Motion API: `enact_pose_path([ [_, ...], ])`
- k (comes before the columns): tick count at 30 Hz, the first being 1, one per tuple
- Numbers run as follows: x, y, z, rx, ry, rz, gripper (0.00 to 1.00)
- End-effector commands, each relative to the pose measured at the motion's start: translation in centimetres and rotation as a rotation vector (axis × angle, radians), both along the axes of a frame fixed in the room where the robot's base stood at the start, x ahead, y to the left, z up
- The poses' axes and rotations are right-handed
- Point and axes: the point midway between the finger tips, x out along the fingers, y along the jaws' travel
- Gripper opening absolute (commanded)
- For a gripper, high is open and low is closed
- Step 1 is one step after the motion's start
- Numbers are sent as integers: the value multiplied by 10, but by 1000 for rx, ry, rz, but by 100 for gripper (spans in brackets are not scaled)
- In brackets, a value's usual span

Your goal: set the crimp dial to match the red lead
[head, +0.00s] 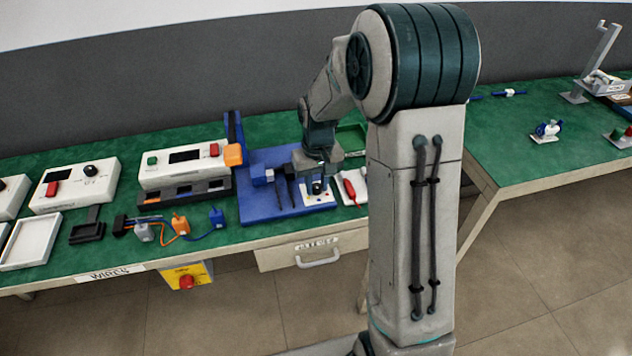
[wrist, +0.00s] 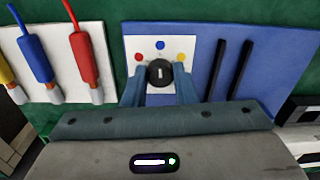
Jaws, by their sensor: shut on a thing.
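The black crimp dial (wrist: 160,73) sits on a white plate (wrist: 161,97) with a red dot (wrist: 138,57) at left, a blue dot (wrist: 160,45) at the top and a yellow dot (wrist: 182,57) at right. The dial's short white mark stands upright in the wrist view, in line with the blue dot. My gripper (wrist: 159,76) is shut on the dial, one finger on each side. In the head view my gripper (head: 318,184) is over the plate. The red lead (wrist: 82,52) lies on a white board left of the dial, also visible in the head view (head: 350,189).
A blue lead (wrist: 38,58) and a yellow lead (wrist: 7,78) lie beside the red one. Two black bars (wrist: 228,70) stand on the blue base (wrist: 270,50) right of the dial. White control boxes (head: 182,163) stand on the green bench at left.

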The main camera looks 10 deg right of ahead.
Motion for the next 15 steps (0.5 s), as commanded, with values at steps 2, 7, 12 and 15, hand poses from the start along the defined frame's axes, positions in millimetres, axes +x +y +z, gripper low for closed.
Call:
enact_pose_path([
  [2,0,0,1,0,-1,71,2],
  [7,1,0,1,1,-2,232,2],
  [12,1,0,2,0,-1,395,2],
  [15,1,0,2,1,-1,488,2],
])
